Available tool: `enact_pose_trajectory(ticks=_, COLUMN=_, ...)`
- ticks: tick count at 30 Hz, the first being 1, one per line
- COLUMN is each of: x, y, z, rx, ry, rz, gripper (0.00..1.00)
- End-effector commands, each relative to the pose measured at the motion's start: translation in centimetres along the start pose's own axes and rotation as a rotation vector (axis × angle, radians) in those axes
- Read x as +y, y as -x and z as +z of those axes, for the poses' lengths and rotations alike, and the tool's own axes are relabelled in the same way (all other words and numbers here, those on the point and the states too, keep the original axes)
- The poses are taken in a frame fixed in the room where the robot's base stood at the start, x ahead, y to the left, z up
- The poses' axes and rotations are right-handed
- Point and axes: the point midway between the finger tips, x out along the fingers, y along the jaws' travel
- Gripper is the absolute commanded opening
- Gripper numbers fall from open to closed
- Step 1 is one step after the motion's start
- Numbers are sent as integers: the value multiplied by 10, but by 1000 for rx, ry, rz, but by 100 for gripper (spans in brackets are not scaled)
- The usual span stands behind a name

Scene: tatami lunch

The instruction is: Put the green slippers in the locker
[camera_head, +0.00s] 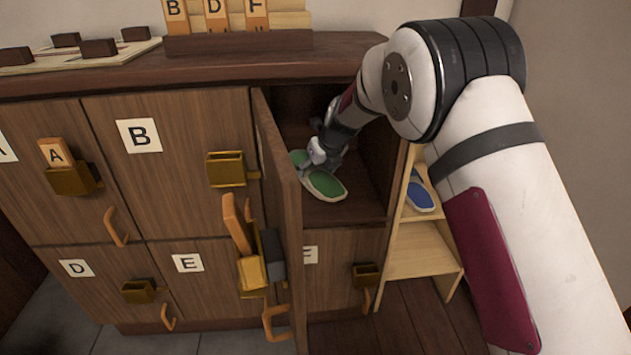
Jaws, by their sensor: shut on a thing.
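The green slippers (327,184) show inside the open upper-right compartment of the brown locker (365,208), low over or on its floor, toes towards the front. I cannot tell whether they touch the floor. A second patch of green lies at the back left, partly hidden, so I cannot tell whether one or two slippers show. My gripper (317,155) reaches into the compartment from the right and is shut on the slippers. Its fingertips are small and partly hidden. The open locker door (283,200) stands swung out to the left of the slippers.
The door carries a brass holder (250,272) with a wooden tag (237,224) and an orange handle (275,322). Doors B (140,134), D, E and F are shut. A light wooden rack (422,262) with a blue slipper (419,193) stands close at right.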

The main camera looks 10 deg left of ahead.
Motion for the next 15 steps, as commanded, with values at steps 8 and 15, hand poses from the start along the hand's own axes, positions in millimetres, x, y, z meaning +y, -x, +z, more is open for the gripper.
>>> enact_pose_trajectory(ticks=8, x=1, y=-29, z=-20, rx=0, ry=0, rz=1, gripper=39)
enact_pose_trajectory(ticks=15, x=1, y=-28, z=-19, rx=0, ry=0, rz=1, gripper=39)
